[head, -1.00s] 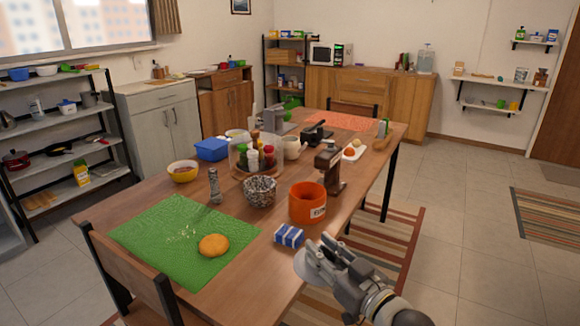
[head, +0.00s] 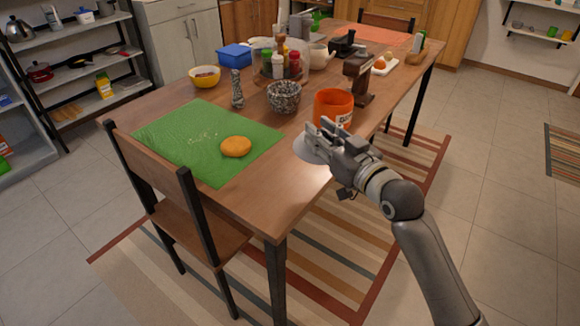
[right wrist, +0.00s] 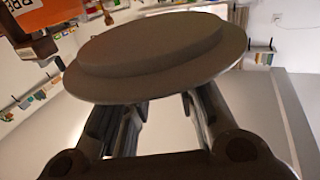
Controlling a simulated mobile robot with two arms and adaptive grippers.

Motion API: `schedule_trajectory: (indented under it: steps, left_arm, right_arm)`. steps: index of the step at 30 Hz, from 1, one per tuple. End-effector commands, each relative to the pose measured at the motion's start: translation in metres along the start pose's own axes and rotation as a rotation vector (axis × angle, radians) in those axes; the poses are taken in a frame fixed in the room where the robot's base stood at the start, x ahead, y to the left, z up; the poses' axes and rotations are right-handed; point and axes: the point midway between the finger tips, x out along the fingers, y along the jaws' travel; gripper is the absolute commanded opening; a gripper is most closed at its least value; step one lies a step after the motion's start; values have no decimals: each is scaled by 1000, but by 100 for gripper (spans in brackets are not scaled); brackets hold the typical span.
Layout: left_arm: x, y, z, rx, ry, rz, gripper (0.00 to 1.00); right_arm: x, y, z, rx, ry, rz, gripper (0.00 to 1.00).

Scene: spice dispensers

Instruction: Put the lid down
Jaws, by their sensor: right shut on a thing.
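The lid is a pale grey disc (head: 308,149) in the head view, seen past my right gripper (head: 322,140). In the right wrist view the lid (right wrist: 155,58) is a wide round plate with a raised step, held between the two fingers. My right gripper is shut on it. In the head view the lid overlaps the table's right edge, just in front of the orange pot (head: 333,106). I cannot tell how high it is above the tabletop. My left gripper is not in view.
The wooden table (head: 262,186) has bare wood at its near right corner. A green mat (head: 190,135) with an orange round item (head: 236,147) lies left. A speckled bowl (head: 284,97) and a brown grinder (head: 358,78) stand near the pot. A chair (head: 150,165) stands at the near side.

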Motion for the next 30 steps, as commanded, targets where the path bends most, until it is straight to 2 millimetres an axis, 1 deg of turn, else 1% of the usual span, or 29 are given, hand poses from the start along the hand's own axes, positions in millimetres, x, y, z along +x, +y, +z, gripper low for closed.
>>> schedule_trajectory:
  steps: [1, 2, 3, 6, 10, 16, 18, 21, 24, 27, 30]
  left_arm:
    - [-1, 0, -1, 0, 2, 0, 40]
    - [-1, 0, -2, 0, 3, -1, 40]
    - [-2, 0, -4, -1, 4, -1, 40]
    - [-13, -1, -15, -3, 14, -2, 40]
    - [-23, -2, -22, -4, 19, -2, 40]
    - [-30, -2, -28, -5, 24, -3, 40]
    - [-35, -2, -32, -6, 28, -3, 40]
    - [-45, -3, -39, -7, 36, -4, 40]
    - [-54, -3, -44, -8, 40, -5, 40]
    - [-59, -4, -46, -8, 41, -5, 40]
    - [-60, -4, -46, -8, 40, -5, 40]
  right_arm:
    - [5, -12, 6, 8, 0, -3, 2]
    - [8, -18, 9, 8, 1, -3, 2]
    - [11, -25, 16, 7, -1, -3, 2]
    - [17, -38, 37, 6, -2, -1, 2]
    - [23, -51, 53, 3, 0, -1, 2]
    - [28, -59, 65, 1, 0, 0, 2]
    - [30, -66, 74, 4, -2, -1, 2]
    - [29, -63, 87, 0, -2, 1, 2]
    - [29, -63, 96, -1, -1, 1, 2]
    - [29, -63, 100, 0, 0, 1, 2]
    - [29, -63, 100, 0, 0, 1, 2]
